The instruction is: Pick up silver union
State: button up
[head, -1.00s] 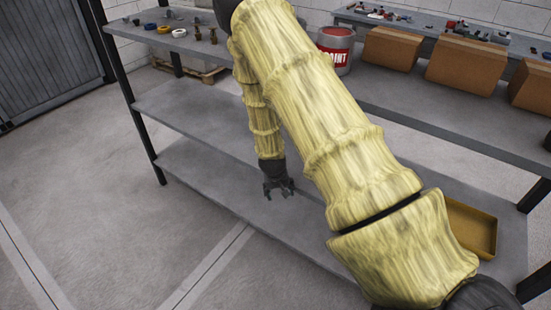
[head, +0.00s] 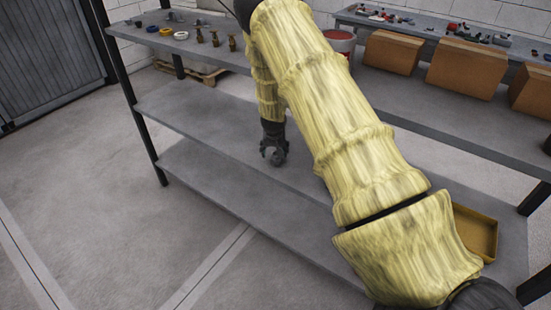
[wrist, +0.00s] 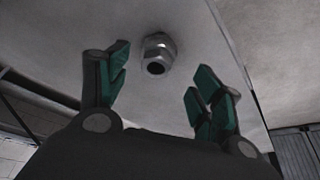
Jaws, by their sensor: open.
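The silver union (wrist: 158,53) shows in the wrist view as a small metal fitting with a hex body and a dark round opening. It sits on a plain grey surface, ahead of and between my fingers. My gripper (wrist: 160,88) is open, with green pads on its fingers and nothing between them; the union appears just beyond the fingertips. In the head view my gripper (head: 273,155) hangs in front of the grey shelving, low beside my arm. I cannot make out the union in the head view.
The shelf top (head: 135,32) at left bears several small fittings, some brass. A red paint can (head: 342,42) and cardboard boxes (head: 468,66) stand behind my arm. A yellow tray (head: 477,232) lies at lower right. The shelf's left post (head: 130,95) is near; the floor at left is clear.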

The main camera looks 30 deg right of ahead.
aim_at(276, 156)
jog(key=shift+p+x, duration=0.65)
jog(key=shift+x, duration=0.2)
jog(key=shift+p+x, duration=0.6)
jog(key=shift+x, duration=1.25)
jog(key=shift+s+d, duration=0.15)
jog(key=shift+s, duration=0.05)
jog(key=c, duration=1.4)
jog(key=shift+r, duration=0.1)
